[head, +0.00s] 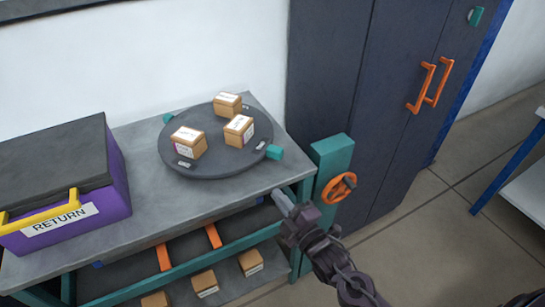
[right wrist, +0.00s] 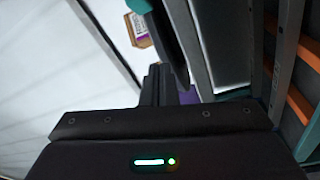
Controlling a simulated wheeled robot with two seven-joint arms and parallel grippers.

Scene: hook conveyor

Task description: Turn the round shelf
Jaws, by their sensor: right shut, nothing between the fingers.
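The round shelf (head: 217,165) is a dark grey disc on the grey table, with small teal knobs at its rim, one at the right (head: 274,152) and one at the back left. Three small cardboard boxes with white labels stand on it. My right gripper (head: 281,200) is shut and empty near the table's right front corner, in front of the right knob and apart from it in the head view. In the right wrist view, the shut fingers (right wrist: 160,85) point toward the disc's dark edge (right wrist: 170,45); whether they touch is unclear. My left gripper is out of view.
A purple RETURN box (head: 85,222) with a dark lid and yellow handle stands at the table's left. A teal post with an orange handwheel (head: 339,188) stands right of the table, before a dark cabinet (head: 390,60). Boxes sit on the lower shelf.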

